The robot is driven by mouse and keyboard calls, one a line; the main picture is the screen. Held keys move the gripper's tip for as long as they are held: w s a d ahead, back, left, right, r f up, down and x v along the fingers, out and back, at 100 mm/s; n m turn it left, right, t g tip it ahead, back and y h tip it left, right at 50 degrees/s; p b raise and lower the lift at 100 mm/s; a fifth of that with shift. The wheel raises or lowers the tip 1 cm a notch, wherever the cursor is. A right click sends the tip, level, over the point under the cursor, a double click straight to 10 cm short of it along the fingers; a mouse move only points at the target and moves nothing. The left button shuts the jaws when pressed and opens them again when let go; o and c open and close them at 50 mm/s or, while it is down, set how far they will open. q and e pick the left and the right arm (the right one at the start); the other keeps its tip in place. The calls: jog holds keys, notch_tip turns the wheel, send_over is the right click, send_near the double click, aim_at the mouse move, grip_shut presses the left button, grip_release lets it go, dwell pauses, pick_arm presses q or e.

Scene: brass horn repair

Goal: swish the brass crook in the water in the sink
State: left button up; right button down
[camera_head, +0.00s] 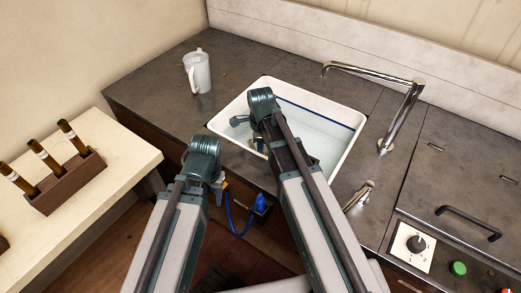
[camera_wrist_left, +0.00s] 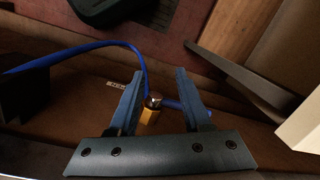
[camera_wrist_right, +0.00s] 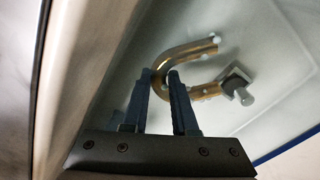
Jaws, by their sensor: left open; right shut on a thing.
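The white sink (camera_head: 347,150) holds clear water, and my right arm reaches over it. In the right wrist view the brass crook (camera_wrist_right: 168,62) is a U-shaped tube. My right gripper (camera_wrist_right: 160,75) is shut on its near bend, with the tube's open side facing right. The crook is over or in the water; I cannot tell how deep. My left gripper (camera_wrist_left: 162,74) is open below the counter's front edge. A yellow fitting (camera_wrist_left: 149,116) on a blue hose shows between its fingers; I see no grip on it. In the head view the right fingers are mostly hidden.
A chrome faucet (camera_head: 400,112) stands behind the sink's right side. A white mug (camera_head: 197,72) stands on the counter at the left. A wooden rack (camera_head: 66,185) sits on the pale side table. A small dark and metal part (camera_wrist_right: 238,88) lies by the crook's lower end.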

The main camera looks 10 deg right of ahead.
jog(key=shift+f, duration=0.4)
jog(key=shift+s+d, duration=0.1)
jog(key=shift+s, duration=0.05)
jog(key=shift+s+d, duration=0.9)
jog(key=shift+d, duration=0.05)
jog(key=shift+w+a, duration=0.15)
jog(key=shift+w+a, duration=0.9)
jog(key=shift+s+d, duration=0.15)
dwell(0.5)
jog(key=shift+s+d, duration=0.9)
jog(key=shift+s, duration=0.05)
jog(key=shift+w+a, duration=0.1)
jog(key=shift+w, duration=0.05)
jog(key=shift+w+a, duration=0.95)
